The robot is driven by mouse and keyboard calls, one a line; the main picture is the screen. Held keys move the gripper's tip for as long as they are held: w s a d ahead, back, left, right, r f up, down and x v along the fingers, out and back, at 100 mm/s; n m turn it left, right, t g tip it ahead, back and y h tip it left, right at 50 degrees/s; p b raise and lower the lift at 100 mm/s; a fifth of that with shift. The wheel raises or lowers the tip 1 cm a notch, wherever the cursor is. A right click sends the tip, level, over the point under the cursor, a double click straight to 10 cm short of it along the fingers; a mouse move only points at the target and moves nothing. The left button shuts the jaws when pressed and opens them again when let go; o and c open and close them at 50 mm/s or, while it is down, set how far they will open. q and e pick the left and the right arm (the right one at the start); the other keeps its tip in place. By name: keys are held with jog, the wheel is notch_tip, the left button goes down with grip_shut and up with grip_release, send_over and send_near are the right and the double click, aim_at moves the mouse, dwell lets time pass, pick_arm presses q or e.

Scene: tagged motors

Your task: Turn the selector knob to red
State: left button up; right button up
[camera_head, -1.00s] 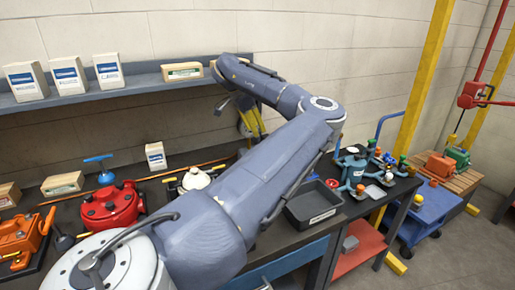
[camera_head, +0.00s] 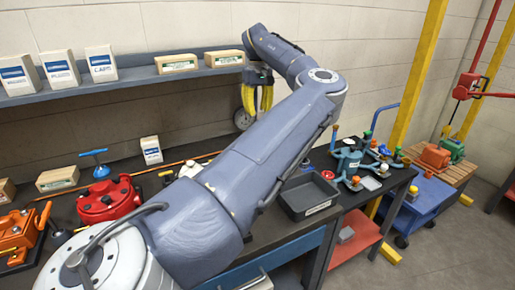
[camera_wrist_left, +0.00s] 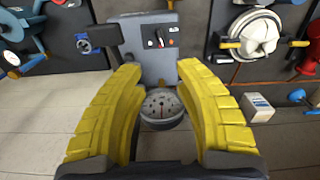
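My left gripper (camera_head: 258,93) hangs below the shelf near the back wall. In the left wrist view its yellow fingers (camera_wrist_left: 160,105) are spread apart, with nothing held. A grey box (camera_wrist_left: 150,62) lies beyond the fingertips. The knob's setting is too small to read. My right gripper is not in view.
A shelf (camera_head: 130,79) with several boxes runs along the wall above the bench. A red valve body (camera_head: 105,201) stands on the left, and a dark open bin (camera_head: 309,193) lies right of my arm. A teal fixture (camera_head: 349,160) stands farther right.

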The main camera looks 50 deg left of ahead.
pick_arm(q)
notch_tip(320, 180, down, 18)
jog(key=shift+a+r+n, duration=0.1)
jog(key=shift+r+n, duration=0.15)
jog(key=shift+n, duration=0.95)
jog(key=shift+c, duration=0.2)
grip_shut()
